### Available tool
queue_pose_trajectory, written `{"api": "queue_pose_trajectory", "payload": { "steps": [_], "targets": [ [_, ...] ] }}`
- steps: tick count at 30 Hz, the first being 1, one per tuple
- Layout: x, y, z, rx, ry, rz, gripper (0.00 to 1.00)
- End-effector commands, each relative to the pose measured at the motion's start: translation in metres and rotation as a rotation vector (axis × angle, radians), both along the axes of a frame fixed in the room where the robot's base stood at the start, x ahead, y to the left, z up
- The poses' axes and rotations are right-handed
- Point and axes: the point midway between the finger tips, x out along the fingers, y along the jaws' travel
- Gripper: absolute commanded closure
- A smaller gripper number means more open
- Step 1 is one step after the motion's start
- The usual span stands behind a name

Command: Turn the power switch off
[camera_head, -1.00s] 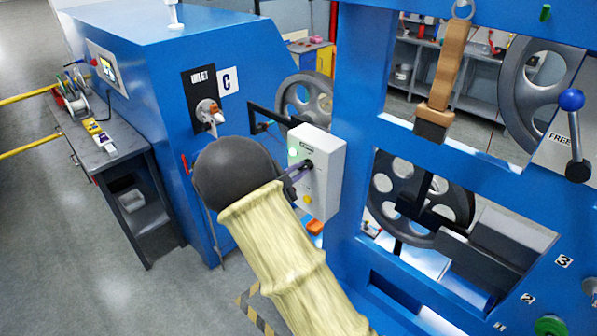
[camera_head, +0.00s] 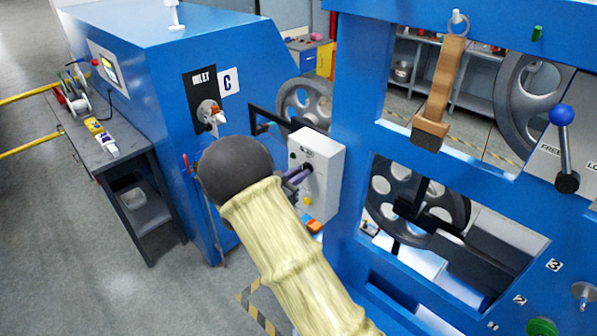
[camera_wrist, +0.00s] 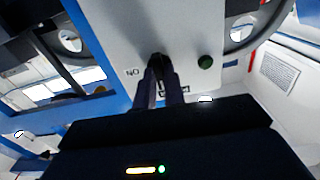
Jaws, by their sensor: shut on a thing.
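The power switch is a black knob (camera_wrist: 160,62) on the front of a light grey control box (camera_head: 327,165). In the wrist view my gripper's two fingers (camera_wrist: 160,88) are shut on the knob, and they hide much of it. A marking that reads like "ON" upside down is left of the knob. A dark green, unlit round lamp or button (camera_wrist: 205,62) is to its right. In the head view my gripper (camera_head: 303,173) reaches the box face from the left, and my wrist partly covers the box's left side. A yellow button (camera_head: 307,201) is lower on the box.
A blue machine cabinet (camera_head: 165,130) marked C stands left of the box. A blue frame (camera_head: 350,110) with pulley wheels and a blue-knobbed lever (camera_head: 563,140) stands to the right. A grey workbench (camera_head: 85,150) is far left, with clear floor before it.

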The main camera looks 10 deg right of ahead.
Motion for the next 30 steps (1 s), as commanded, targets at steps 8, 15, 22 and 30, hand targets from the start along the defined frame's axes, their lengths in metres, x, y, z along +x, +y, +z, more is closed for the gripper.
{"api": "queue_pose_trajectory", "payload": {
  "steps": [8, 15, 22, 30],
  "targets": [
    [-0.0006, 0.001, -0.003, -0.022, 0.044, 0.002, 1.0],
    [-0.0007, 0.001, -0.0034, -0.023, 0.045, 0.001, 1.0],
    [-0.0006, 0.0007, -0.0028, -0.023, 0.043, 0.001, 0.67],
    [-0.0008, 0.0014, -0.0016, -0.024, 0.039, 0.0, 0.67]
  ]
}}
